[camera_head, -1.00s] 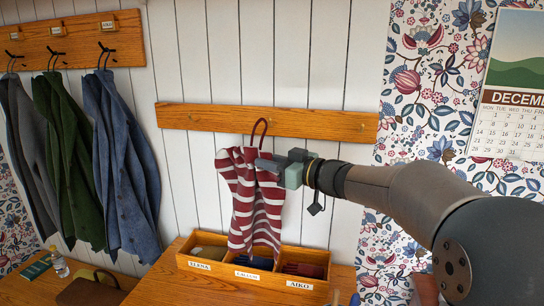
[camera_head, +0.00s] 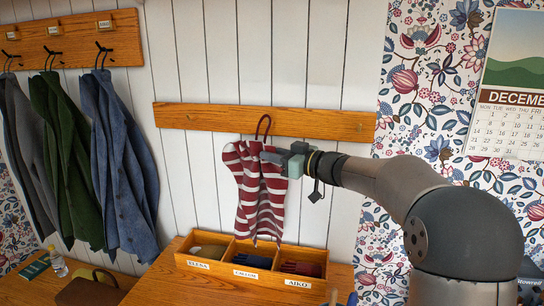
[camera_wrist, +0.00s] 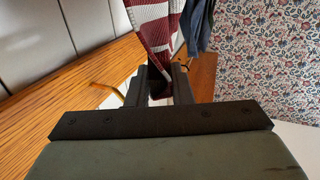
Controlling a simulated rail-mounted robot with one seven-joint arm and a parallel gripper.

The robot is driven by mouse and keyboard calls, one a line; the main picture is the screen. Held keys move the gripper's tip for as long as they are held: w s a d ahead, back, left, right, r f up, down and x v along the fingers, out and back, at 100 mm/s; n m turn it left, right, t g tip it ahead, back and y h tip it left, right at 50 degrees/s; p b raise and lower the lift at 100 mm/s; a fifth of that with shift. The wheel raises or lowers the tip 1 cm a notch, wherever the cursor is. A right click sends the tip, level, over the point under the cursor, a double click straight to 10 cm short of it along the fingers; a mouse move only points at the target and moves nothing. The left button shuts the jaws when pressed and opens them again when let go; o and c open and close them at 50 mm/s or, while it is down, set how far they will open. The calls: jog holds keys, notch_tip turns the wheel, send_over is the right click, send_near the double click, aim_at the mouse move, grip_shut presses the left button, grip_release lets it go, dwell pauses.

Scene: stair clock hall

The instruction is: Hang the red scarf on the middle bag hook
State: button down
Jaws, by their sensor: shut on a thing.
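The scarf (camera_head: 258,195) is striped red and white and hangs folded from my gripper (camera_head: 272,157), with a dark red loop (camera_head: 263,126) standing up above it. My gripper is shut on its upper part. In the wrist view the scarf (camera_wrist: 155,25) runs up from between the fingers (camera_wrist: 160,85). The loop overlaps a wooden wall rail (camera_head: 225,119) in the head view; I cannot tell whether it touches. No middle hook shows clearly in the head view. A thin yellow, hook-like piece (camera_wrist: 119,93) shows beside the fingers in the wrist view.
A wooden tray with name labels (camera_head: 298,283) stands on a bench below the scarf. Several coats, one of them blue (camera_head: 122,160), hang from a labelled rack (camera_head: 75,42) at the left. A calendar (camera_head: 512,85) hangs at the right. White panelling (camera_head: 320,60) above the rail is bare.

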jog(key=shift+w+d+f+p, duration=0.1)
jog(key=shift+w+p, duration=0.1)
jog(key=shift+w, duration=0.45)
jog(key=shift+w+d+p, duration=0.1)
jog(key=shift+w+p, duration=0.05)
jog(key=shift+w, duration=0.5)
jog(key=shift+w+d+f, duration=0.1)
jog(key=shift+w+f, duration=0.25)
jog(key=shift+f, duration=0.3)
jog(key=shift+w+d+f, duration=0.1)
jog(key=shift+w+f, duration=0.2)
jog(key=shift+f, duration=0.35)
jog(key=shift+a, duration=0.1)
jog(key=c, duration=1.2)
grip_release()
jog(key=shift+f, duration=0.1)
